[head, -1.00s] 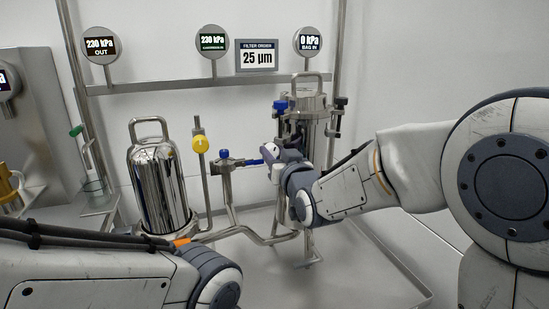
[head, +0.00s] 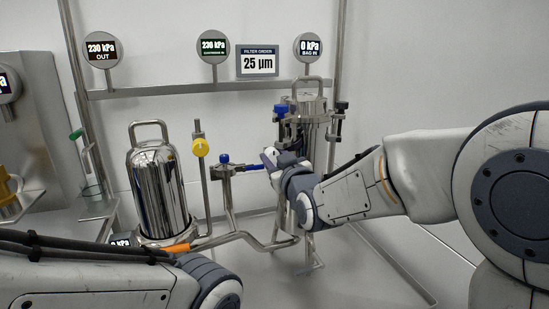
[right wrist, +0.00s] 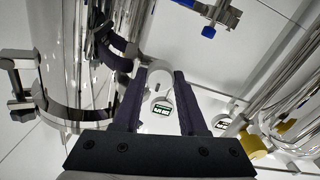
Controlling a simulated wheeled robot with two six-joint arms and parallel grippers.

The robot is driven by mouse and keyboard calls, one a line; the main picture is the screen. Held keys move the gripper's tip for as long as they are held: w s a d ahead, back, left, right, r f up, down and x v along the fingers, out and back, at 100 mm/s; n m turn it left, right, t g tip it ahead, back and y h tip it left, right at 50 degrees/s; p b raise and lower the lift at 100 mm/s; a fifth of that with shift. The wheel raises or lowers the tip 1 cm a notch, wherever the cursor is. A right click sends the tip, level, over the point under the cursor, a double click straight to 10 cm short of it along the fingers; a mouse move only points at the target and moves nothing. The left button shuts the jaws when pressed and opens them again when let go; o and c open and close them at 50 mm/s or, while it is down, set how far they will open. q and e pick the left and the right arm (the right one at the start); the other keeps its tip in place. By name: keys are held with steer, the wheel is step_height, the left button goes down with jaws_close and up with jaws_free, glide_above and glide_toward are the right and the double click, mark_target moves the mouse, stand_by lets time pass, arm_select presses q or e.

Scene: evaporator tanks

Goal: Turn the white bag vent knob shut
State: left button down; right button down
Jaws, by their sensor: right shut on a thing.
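The white bag vent knob shows as a pale rounded piece (right wrist: 159,74) between my fingertips in the right wrist view. My right gripper (right wrist: 160,76) is shut on it. The knob's angle cannot be read. My left arm is at the lower left of the head view, but its gripper is out of view.
A blue valve handle (head: 254,165) lies just left of my right gripper. A blue knob (head: 281,110) is above it. A yellow knob (head: 200,148) and a polished tank (head: 158,190) stand further left. The bag-in gauge (head: 309,46) reads 0 kPa.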

steer(key=shift+f, duration=0.1)
steer(key=shift+c, duration=2.3)
jaws_free()
steer(key=shift+d+r+m, duration=0.1)
steer(key=shift+r+m, duration=0.15)
steer(key=shift+m, duration=0.05)
